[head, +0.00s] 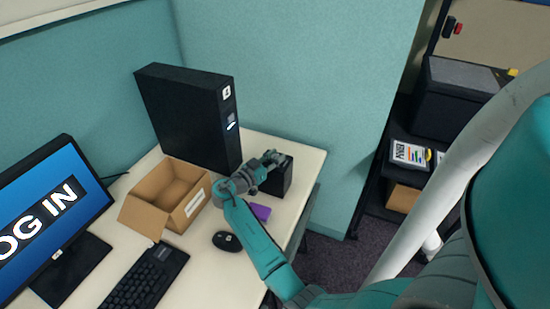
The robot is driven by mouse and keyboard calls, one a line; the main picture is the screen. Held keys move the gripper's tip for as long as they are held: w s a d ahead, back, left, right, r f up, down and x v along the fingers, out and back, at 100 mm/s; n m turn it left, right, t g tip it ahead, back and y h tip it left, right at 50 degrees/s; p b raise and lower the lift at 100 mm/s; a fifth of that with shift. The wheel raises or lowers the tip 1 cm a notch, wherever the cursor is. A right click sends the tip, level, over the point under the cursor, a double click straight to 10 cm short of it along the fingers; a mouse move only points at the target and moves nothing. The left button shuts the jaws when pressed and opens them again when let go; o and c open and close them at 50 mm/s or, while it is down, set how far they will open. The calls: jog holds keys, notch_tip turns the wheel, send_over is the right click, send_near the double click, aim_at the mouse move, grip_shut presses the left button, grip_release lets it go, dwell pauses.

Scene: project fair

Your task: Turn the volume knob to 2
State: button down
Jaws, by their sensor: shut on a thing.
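A small black box (284,178), which looks like a speaker, stands near the right edge of the white desk. My gripper (268,163) is at the near left side of this box, in front of its face. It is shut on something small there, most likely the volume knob. The knob itself, its marks and its setting are hidden behind my gripper, so I cannot tell where it points.
Beside my arm are a purple item (261,212), a black mouse (227,242) and an open cardboard box (140,216). A black computer tower (185,115) stands behind. A keyboard (145,280) and monitor (45,215) are at left. Teal partitions (300,70) close the back.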

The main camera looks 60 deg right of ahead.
jog(key=shift+m+g+y, duration=0.3)
jog(key=shift+m+g, duration=0.4)
jog(key=shift+g, duration=0.2)
jog(key=c, duration=0.8)
grip_release()
jog(key=v, duration=1.2)
